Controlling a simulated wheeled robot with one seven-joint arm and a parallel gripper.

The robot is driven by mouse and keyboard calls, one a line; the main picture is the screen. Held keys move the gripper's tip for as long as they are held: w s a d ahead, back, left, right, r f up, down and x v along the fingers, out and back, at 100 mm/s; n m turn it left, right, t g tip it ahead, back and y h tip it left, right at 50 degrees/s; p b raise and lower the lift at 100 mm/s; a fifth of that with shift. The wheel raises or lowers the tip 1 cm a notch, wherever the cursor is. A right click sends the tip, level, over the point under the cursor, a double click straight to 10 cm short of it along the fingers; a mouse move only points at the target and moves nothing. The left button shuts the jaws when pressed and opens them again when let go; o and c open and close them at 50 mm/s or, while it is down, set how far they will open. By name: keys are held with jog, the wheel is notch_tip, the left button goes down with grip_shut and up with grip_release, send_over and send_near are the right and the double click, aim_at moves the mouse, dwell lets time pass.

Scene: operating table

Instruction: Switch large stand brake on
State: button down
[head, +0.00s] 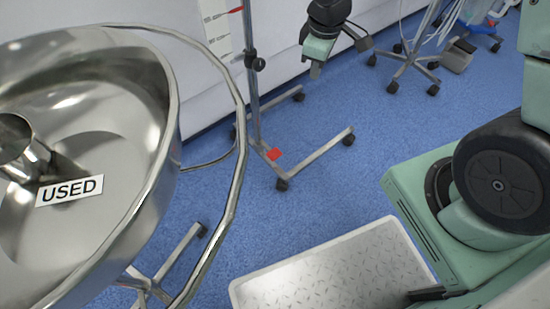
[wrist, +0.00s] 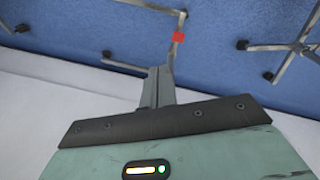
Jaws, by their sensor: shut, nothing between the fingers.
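A stand with a thin upright pole (head: 253,100) has low metal legs on casters on the blue floor. A small red patch, likely its brake pedal (head: 273,154), sits where the legs meet. The red piece also shows at the top of the wrist view (wrist: 178,37). Whether it is on or off cannot be told. My gripper (head: 315,73) hangs near the top of the head view, pointing down, above and right of the red piece and apart from it. In the wrist view my gripper's fingers (wrist: 158,75) are together and empty.
A steel basin labelled "USED" (head: 165,95) on a wheeled stand fills the left. Another wheeled stand (head: 410,52) is at the back right. A white-rimmed tread plate step (head: 340,275) lies in front. Blue floor (head: 345,185) is clear between them.

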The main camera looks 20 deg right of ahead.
jog(key=w+a+f+n, duration=0.2)
jog(key=f+n, duration=0.1)
jog(key=f, duration=0.3)
jog(key=w+a+f+n, duration=0.2)
jog(key=w+f+n, duration=0.15)
jog(key=f, duration=0.25)
jog(key=n+g, duration=0.1)
jog(key=n, duration=0.5)
send_over(275, 155)
notch_tip(275, 155, down, 11)
jog(key=shift+f, duration=0.1)
notch_tip(275, 155, down, 14)
jog(key=b, duration=0.7)
jog(key=shift+s+f, duration=0.1)
